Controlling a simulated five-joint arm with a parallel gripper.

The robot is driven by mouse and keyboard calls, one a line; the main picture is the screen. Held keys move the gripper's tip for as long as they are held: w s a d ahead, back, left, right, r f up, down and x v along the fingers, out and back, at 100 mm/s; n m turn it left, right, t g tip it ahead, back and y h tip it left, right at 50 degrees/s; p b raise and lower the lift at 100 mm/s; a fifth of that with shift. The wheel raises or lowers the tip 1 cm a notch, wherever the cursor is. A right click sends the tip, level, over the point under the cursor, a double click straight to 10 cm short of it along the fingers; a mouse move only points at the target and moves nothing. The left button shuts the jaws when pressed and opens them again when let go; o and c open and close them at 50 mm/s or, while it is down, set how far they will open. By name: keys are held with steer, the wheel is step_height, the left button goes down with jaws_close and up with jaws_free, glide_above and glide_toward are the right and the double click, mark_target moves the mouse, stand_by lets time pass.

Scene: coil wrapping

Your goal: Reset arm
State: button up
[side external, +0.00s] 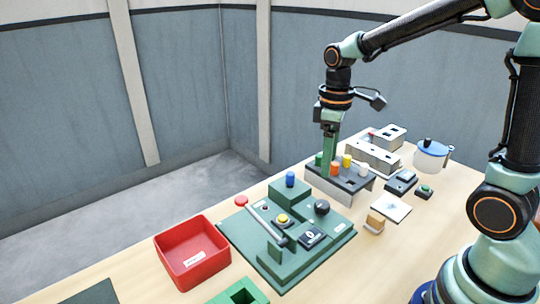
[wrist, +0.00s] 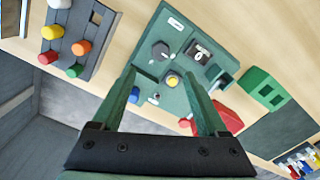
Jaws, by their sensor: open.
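My gripper (side external: 329,150) hangs pointing down near the grey rack (side external: 340,183) with coloured pegs in the side view. In the wrist view my gripper (wrist: 158,72) has its two green fingers spread, with nothing held between them. Beyond the fingers lies the green board (wrist: 172,22). It carries a yellow button (wrist: 172,81), a dark knob (wrist: 160,50) and a small dark box (wrist: 199,52). In the side view the green board (side external: 270,262) also bears a grey bar (side external: 266,224) and a blue cylinder (side external: 290,179). No coil can be made out.
A red bin (side external: 192,253) stands left of the board. A blue-lidded pot (side external: 431,153), white slotted blocks (side external: 372,156), a white tile (side external: 391,208) and a wooden block (side external: 375,222) occupy the right side. Bare table lies in the front right.

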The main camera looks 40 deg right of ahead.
steer(key=shift+r, duration=0.1)
steer(key=s+a+r+m+t, duration=0.2)
steer(key=s+r+m+t, duration=0.3)
steer(key=s+r, duration=0.1)
steer(key=shift+s+a+r+m+t, duration=0.3)
steer(key=shift+s+a+r+t, duration=0.1)
steer(key=shift+s, duration=0.1)
steer(key=shift+c, duration=0.3)
